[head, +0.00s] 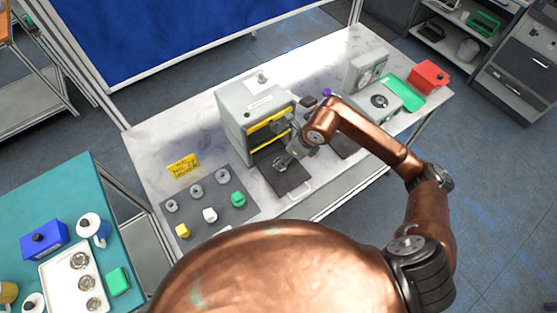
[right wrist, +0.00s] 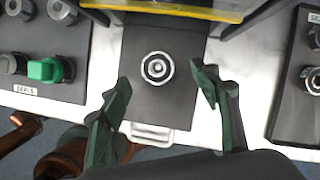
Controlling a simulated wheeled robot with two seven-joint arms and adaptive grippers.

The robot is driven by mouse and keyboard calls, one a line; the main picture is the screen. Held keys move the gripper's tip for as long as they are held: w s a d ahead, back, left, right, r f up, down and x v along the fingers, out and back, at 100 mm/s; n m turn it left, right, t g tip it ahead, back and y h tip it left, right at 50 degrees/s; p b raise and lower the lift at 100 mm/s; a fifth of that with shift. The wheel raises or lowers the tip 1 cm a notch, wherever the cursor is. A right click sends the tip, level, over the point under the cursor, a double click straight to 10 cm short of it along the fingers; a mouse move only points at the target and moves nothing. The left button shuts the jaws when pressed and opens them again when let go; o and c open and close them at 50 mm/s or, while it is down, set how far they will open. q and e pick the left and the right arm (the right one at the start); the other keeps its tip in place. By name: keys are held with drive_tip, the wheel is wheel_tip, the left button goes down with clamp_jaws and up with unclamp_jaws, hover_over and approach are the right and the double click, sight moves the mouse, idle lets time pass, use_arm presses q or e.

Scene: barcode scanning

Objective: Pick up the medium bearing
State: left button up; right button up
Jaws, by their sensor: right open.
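A round metal bearing (right wrist: 157,68) with a dark ring around its centre lies flat on a dark plate (right wrist: 150,110) in the right wrist view. Nothing is held. My left gripper is not in view.
The grey machine (head: 242,112) with yellow edging stands behind the plate. A grey device (head: 368,72), green tray (head: 408,88) and red box (head: 431,76) stand at right.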

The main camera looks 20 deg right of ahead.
drive_tip(key=shift+s+f, duration=0.15)
drive_tip(key=shift+f, duration=0.25)
drive_tip(key=shift+p+x, duration=0.6)
drive_tip(key=shift+x, duration=1.75)
drive_tip(key=shift+s+a, duration=0.1)
drive_tip(key=shift+s, duration=0.05)
drive_tip(key=shift+c, duration=0.4)
drive_tip(key=c, duration=1.3)
